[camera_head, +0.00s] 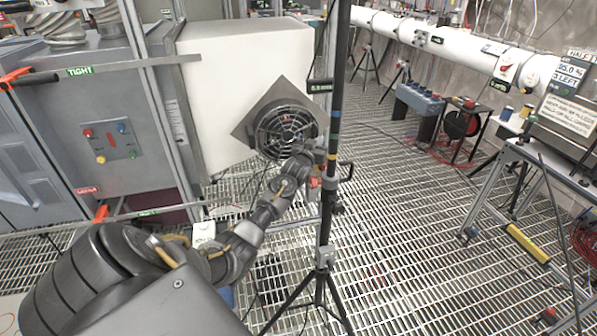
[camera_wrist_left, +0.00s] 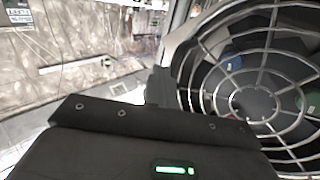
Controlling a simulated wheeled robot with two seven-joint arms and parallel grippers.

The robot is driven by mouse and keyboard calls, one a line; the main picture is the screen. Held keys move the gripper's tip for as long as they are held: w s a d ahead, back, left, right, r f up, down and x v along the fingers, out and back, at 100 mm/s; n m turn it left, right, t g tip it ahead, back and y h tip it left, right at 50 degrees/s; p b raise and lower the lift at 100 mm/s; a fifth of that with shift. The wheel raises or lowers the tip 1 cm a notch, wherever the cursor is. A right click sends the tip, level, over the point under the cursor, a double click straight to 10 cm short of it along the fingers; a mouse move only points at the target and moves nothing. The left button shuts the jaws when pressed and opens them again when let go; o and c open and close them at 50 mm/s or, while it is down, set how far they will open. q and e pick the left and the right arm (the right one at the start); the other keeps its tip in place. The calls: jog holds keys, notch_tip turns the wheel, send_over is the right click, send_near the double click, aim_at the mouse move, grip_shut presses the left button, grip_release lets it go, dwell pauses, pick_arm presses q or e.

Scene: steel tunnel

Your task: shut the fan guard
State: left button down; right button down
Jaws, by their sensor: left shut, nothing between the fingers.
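The fan guard (camera_head: 288,130) is a round wire grille with rings and spokes, in front of a grey diamond-shaped plate (camera_head: 250,122) on the side of a white box. Whether a gap stands between guard and plate is unclear. My left gripper (camera_head: 318,152) is at the guard's lower right edge in the head view, shut and empty. In the left wrist view the guard (camera_wrist_left: 245,100) fills the right side, and the gripper's dark fingertip (camera_wrist_left: 160,86) is beside its left rim. I cannot tell whether they touch. My right gripper is not in view.
A black tripod pole (camera_head: 331,200) stands close to the right of my left gripper. The white box (camera_head: 215,80) is behind the guard. A grey cabinet (camera_head: 85,110) is at left. The grated floor (camera_head: 410,230) is open to the right, before a metal-framed table (camera_head: 545,155).

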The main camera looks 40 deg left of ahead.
pick_arm(q)
jog(key=shift+s, duration=0.1)
jog(key=b+v, duration=0.1)
jog(key=v, duration=0.9)
jog(key=shift+s+b, duration=0.3)
jog(key=shift+b, duration=0.05)
jog(key=shift+d, duration=0.15)
